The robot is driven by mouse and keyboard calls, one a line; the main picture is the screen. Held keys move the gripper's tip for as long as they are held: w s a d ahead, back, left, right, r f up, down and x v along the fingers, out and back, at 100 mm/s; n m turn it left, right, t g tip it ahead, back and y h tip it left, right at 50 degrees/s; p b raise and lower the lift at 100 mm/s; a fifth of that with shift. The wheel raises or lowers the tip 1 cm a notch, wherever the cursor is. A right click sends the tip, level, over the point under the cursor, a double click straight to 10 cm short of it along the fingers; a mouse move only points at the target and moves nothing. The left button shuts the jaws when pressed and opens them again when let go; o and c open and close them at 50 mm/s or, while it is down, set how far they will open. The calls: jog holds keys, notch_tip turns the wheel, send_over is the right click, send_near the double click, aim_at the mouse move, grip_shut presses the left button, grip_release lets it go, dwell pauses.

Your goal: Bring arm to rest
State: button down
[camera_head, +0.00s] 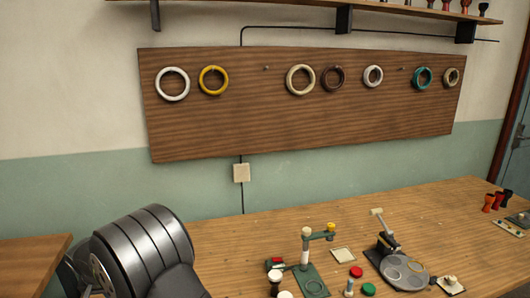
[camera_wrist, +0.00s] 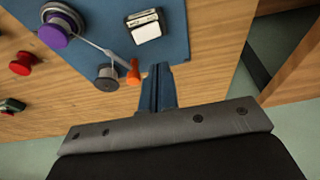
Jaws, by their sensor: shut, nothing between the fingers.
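My gripper (camera_wrist: 158,88) shows in the wrist view. Its two blue-grey fingers are together, with nothing seen between them. The fingertips are over or beside the lower edge of a blue mat (camera_wrist: 188,42), close to a small orange piece (camera_wrist: 134,72); I cannot tell whether they touch anything. In the head view a rounded grey metal part of my arm fills the lower left, and the gripper itself is out of that picture.
The blue mat holds a purple-topped spool (camera_wrist: 53,36), a grey spool (camera_wrist: 106,78) and a white-and-black box (camera_wrist: 146,29). A red knob (camera_wrist: 22,64) stands left. In the head view, a green stand (camera_head: 306,250) and a round-plated device (camera_head: 402,270) occupy the wooden table (camera_head: 235,240). A ring board (camera_head: 300,120) hangs behind.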

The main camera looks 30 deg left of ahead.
jog(key=shift+r, duration=0.4)
notch_tip(320, 180, down, 7)
jog(key=shift+f, duration=0.1)
dwell(0.4)
jog(key=shift+r, duration=0.2)
